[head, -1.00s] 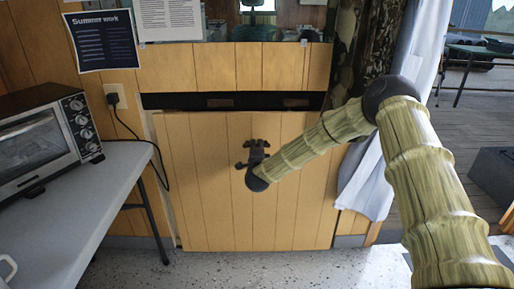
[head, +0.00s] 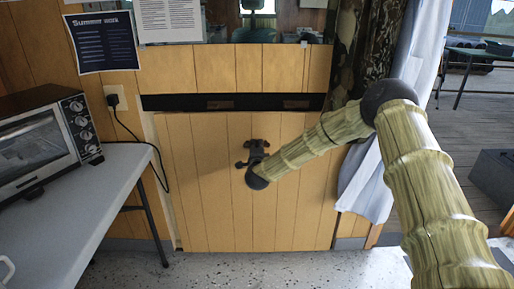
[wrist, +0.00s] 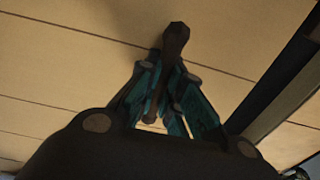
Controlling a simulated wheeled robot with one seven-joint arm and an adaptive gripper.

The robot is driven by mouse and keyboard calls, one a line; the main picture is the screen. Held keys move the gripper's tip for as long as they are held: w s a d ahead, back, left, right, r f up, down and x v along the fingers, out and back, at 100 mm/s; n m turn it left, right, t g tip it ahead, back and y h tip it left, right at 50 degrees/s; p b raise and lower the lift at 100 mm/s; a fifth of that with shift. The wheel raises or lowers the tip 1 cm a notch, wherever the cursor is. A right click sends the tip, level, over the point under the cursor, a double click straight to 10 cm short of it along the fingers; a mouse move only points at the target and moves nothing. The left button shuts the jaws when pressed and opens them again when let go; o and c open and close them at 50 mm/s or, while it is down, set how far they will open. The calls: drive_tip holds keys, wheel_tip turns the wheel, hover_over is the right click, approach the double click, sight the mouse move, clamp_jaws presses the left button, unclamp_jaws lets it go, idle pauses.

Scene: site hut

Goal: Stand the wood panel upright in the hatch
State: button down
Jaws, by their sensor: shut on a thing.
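The wood panel (head: 220,190) is a large, pale, plank-patterned board. In the head view it stands close to upright across the hatch (head: 235,102), its lower edge near the floor. A dark band of the hatch shows above its top edge. I cannot tell if the panel is fully seated or leans slightly. My gripper (head: 256,150) is at the panel's upper middle. In the wrist view my gripper (wrist: 168,75) is shut on a dark handle (wrist: 176,38) on the panel's face (wrist: 75,60). The panel's back is hidden, and my arm covers part of its right side.
A table (head: 85,205) with a toaster oven (head: 40,145) stands close on the left. A plugged cable (head: 128,128) hangs beside the panel's left edge. A pale curtain (head: 372,185) hangs at the right. Speckled floor (head: 260,268) below the panel is clear.

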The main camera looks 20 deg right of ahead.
drive_tip(key=shift+w+r, duration=0.2)
drive_tip(key=shift+w, duration=0.15)
drive_tip(key=shift+w+d+b, duration=0.25)
drive_tip(key=shift+w+b, duration=0.1)
drive_tip(key=shift+w, duration=0.25)
drive_tip(key=shift+f+b, duration=0.35)
drive_tip(key=shift+f, duration=0.1)
idle(0.7)
drive_tip(key=shift+w+d+r, duration=0.2)
drive_tip(key=shift+w+r, duration=0.3)
drive_tip(key=shift+r, duration=0.15)
idle(0.9)
drive_tip(key=c, duration=1.5)
unclamp_jaws()
drive_tip(key=shift+r, duration=0.15)
drive_tip(key=shift+w+f+b, duration=0.15)
drive_tip(key=shift+f+b, duration=0.15)
drive_tip(key=shift+f, duration=0.15)
drive_tip(key=shift+s+f, duration=0.2)
drive_tip(key=shift+f, duration=0.15)
